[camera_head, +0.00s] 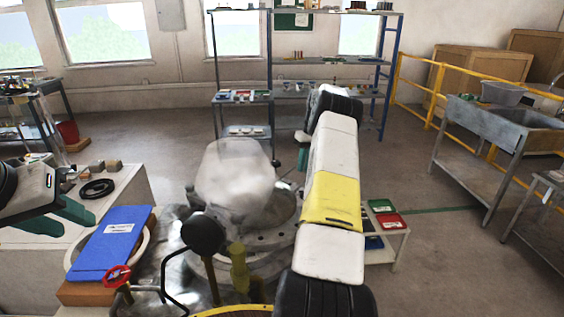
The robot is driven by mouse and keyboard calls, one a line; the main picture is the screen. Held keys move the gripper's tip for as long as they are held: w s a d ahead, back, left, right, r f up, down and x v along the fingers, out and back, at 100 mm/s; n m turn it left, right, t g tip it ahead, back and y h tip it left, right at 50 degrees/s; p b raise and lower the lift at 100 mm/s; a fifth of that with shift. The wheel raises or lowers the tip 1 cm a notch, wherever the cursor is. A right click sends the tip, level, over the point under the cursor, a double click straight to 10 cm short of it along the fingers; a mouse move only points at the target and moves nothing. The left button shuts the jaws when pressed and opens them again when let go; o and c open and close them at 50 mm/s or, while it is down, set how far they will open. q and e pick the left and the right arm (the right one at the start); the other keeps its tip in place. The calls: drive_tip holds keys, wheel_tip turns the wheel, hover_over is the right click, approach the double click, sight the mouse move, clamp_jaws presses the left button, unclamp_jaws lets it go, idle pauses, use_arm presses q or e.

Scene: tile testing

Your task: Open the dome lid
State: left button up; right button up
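The dome lid (235,172) is a cloudy, see-through dome in the middle of the head view. It sits over a round grey metal base (277,238) and appears closed, though its lower rim is partly hidden. My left gripper (62,219) is at the left edge, well away from the dome, with its two green fingers apart and nothing between them. My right arm reaches up past the dome's right side. The green tip of my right gripper (303,157) shows just right of the dome, apart from it in the picture; its finger opening is hidden.
A black round knob on a bent bar (203,235) and a yellow-green post (239,266) stand before the dome. A red valve handle (117,276) and blue binder (112,243) are at lower left. A black ring (97,188) lies on the white bench (128,190). Open floor lies behind.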

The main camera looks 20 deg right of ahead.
drive_tip(key=shift+o, duration=0.6)
wheel_tip(320, 180, up, 8)
drive_tip(key=d, duration=0.1)
drive_tip(key=shift+d+f, duration=0.15)
drive_tip(key=shift+d, duration=0.05)
drive_tip(key=shift+c, duration=0.2)
